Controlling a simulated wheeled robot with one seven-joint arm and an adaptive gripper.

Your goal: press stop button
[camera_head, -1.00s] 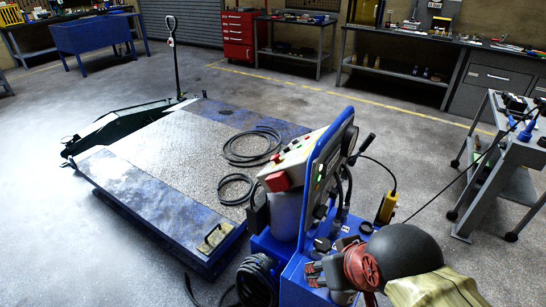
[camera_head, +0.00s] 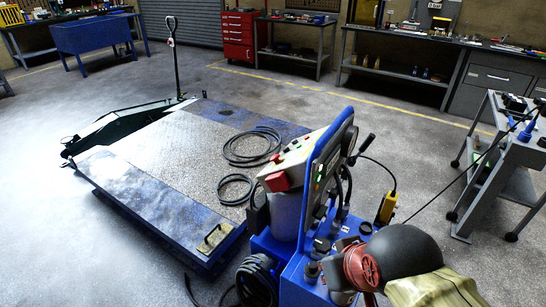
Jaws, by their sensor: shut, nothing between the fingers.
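A blue hydraulic power unit (camera_head: 297,285) stands at the front centre. Its tilted control panel (camera_head: 303,160) carries a large red button-like block (camera_head: 276,181) at its near left corner, plus several small buttons farther up. Which of these is the stop button I cannot read. My arm, with a black dome and a red wrist, reaches in from the lower right. My gripper (camera_head: 343,294) shows only as a dark part under the wrist, over the near right of the unit. It is shut, empty, and well below and right of the panel. Its fingertips are mostly hidden.
A blue upright handle frame (camera_head: 331,160) with hoses stands right beside the panel. A yellow pendant (camera_head: 386,208) hangs on a cable. A lift platform (camera_head: 160,165) with hose coils lies left, and a grey trolley (camera_head: 507,160) stands right. Open floor lies between.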

